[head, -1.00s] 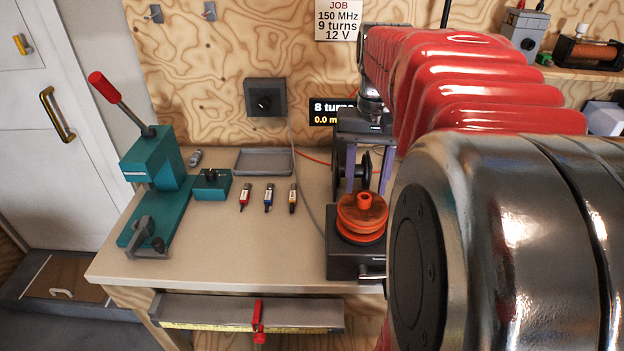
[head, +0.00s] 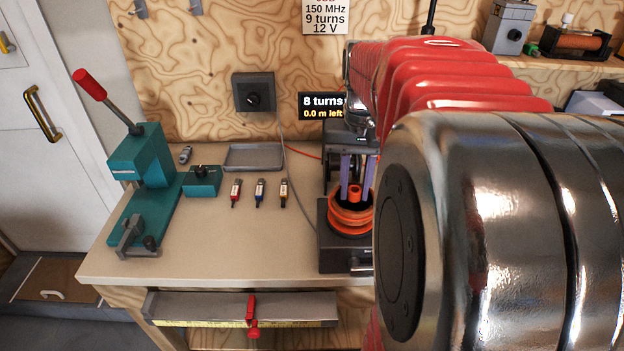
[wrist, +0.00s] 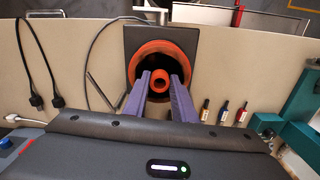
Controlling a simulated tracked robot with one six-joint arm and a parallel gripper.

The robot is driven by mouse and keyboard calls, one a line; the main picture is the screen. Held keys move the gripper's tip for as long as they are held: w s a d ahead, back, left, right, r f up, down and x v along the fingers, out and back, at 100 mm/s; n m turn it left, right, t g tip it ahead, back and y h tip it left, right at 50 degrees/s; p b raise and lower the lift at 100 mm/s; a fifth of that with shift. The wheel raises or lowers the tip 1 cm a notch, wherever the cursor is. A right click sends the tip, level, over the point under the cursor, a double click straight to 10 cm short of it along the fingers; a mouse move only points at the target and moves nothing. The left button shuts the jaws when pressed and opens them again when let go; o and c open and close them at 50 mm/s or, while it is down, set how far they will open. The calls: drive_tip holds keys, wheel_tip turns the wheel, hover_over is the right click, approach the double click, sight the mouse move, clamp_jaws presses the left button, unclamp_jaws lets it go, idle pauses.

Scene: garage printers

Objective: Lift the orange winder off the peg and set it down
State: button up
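The orange winder (head: 348,224) sits on a dark box-shaped base (head: 335,259) at the right of the bench, its flanges stacked around a small upright hub. The wrist view shows the winder (wrist: 160,47) as an orange ring with a dark inside and an orange hub at its centre. The peg is hidden. My gripper (head: 357,191) is above the winder, its purple fingers pointing down with the hub between them. In the wrist view my gripper (wrist: 162,74) has its fingertips apart, one on each side of the hub, with small gaps showing. Nothing is gripped.
A teal lever press (head: 145,190), a teal box (head: 203,182), a grey tray (head: 253,157) and three small coloured pens stand left of the winder. A black display (head: 322,106) reads "8 turns, 0.0 m left". Cables cross near the winder.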

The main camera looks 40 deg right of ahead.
clamp_jaws()
drive_tip(key=shift+r, duration=0.2)
drive_tip(key=shift+r, duration=0.7)
drive_tip(key=shift+r, duration=0.35)
drive_tip(key=shift+r, duration=0.35)
drive_tip(key=shift+r, duration=0.35)
drive_tip(key=shift+r, duration=0.35)
drive_tip(key=shift+r, duration=0.35)
drive_tip(key=shift+r, duration=0.35)
